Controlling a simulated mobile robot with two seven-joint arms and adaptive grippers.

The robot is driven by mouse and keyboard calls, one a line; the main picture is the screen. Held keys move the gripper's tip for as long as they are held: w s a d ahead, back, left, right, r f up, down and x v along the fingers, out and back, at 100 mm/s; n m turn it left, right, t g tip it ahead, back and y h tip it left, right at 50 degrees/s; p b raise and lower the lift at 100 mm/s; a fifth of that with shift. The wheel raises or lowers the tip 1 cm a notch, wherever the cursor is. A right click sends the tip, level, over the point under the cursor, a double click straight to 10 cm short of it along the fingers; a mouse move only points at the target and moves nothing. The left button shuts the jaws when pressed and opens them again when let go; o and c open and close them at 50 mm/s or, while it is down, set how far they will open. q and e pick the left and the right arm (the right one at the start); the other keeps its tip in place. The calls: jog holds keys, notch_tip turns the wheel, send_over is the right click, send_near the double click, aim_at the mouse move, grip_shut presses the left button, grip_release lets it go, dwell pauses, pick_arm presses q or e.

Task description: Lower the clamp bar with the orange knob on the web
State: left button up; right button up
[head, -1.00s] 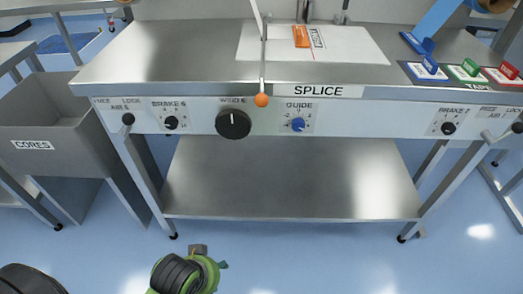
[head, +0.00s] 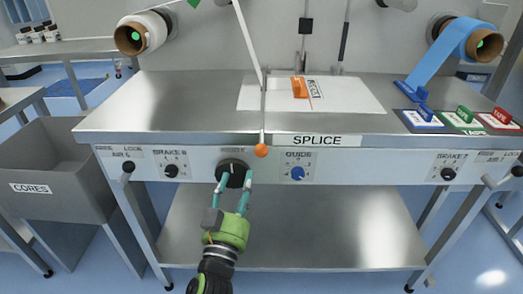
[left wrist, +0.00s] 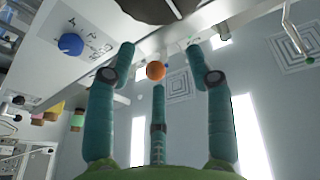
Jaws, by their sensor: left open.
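The orange knob (head: 261,151) sits at the near end of the thin grey clamp bar (head: 263,118), at the front edge of the steel table. The web (head: 248,40) is a white strip running down from the upper left to the splice area. I cannot tell how high the bar stands above the table. My left gripper (head: 236,180), green with teal fingers, is open and empty in front of the black dial, below and left of the knob. In the left wrist view the orange knob (left wrist: 155,71) appears between the spread fingertips (left wrist: 158,60), apart from them.
The front panel carries a black dial (head: 233,172) behind my fingers and a blue guide knob (head: 297,173). Tape holders (head: 466,118) stand at the right. A grey cores bin (head: 55,165) stands left.

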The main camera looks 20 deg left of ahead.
aim_at(259, 156)
pick_arm(q)
jog(key=d+r+m+t+h, duration=0.1)
jog(key=d+r+m+h, duration=0.1)
jog(key=d+r, duration=0.1)
jog(key=shift+w+r+t+h, duration=0.1)
jog(key=shift+w+t+h, duration=0.2)
jog(key=shift+w+t, duration=0.1)
jog(key=p+x, duration=0.2)
jog(key=x, duration=0.4)
jog(key=shift+w+r, duration=0.1)
jog(key=shift+w, duration=0.15)
jog(key=shift+a, duration=0.1)
pick_arm(e)
jog(key=shift+s+d+f+t, duration=0.25)
jog(key=shift+s+f, duration=0.05)
jog(key=shift+f, duration=0.25)
jog(key=shift+s+d+f+t, duration=0.25)
jog(key=shift+s+f, duration=0.05)
jog(key=shift+f, duration=0.25)
pick_arm(q)
grip_shut()
